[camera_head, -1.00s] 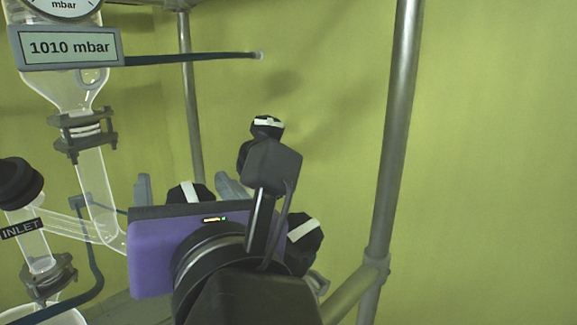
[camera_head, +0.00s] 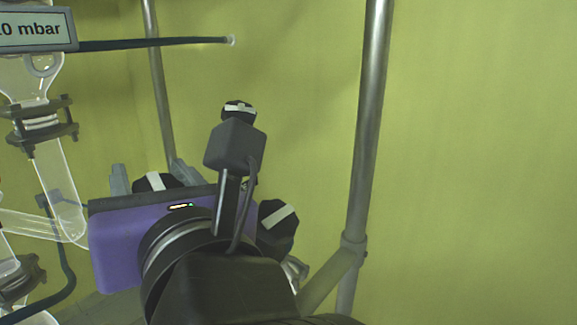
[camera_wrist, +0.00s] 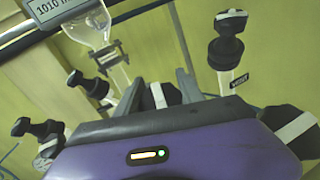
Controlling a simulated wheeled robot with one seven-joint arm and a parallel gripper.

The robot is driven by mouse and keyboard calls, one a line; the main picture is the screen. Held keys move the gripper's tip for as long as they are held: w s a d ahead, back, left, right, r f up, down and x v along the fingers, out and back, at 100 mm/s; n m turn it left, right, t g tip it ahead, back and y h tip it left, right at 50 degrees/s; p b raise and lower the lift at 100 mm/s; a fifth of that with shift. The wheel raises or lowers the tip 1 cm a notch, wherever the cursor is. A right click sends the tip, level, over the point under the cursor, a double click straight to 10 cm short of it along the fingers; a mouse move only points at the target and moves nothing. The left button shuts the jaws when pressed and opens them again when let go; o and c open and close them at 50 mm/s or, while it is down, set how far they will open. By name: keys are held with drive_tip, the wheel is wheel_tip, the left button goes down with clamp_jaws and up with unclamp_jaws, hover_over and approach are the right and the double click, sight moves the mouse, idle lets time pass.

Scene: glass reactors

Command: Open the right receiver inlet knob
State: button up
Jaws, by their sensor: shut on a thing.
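My gripper (camera_head: 152,176) has a purple body, and its two grey fingers are closed around a black knob (camera_head: 155,181) with a white stripe. In the wrist view my gripper (camera_wrist: 158,95) has the same striped knob (camera_wrist: 159,96) between its fingers. The purple body hides the knob's lower part and its mount, and no label on it can be read. Another black knob (camera_head: 278,225) with a white stripe shows right of my gripper; a third (camera_head: 239,109) shows above it, partly behind the wrist camera.
Clear glassware (camera_head: 60,190) with a dark clamp (camera_head: 42,122) stands at left under a pressure display (camera_head: 35,30). A steel pole (camera_head: 368,130) stands to the right. The wrist view shows a black knob (camera_wrist: 226,50) above a labelled glass neck. The yellow-green wall behind is bare.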

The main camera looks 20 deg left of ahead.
drive_tip(key=shift+n, duration=0.3)
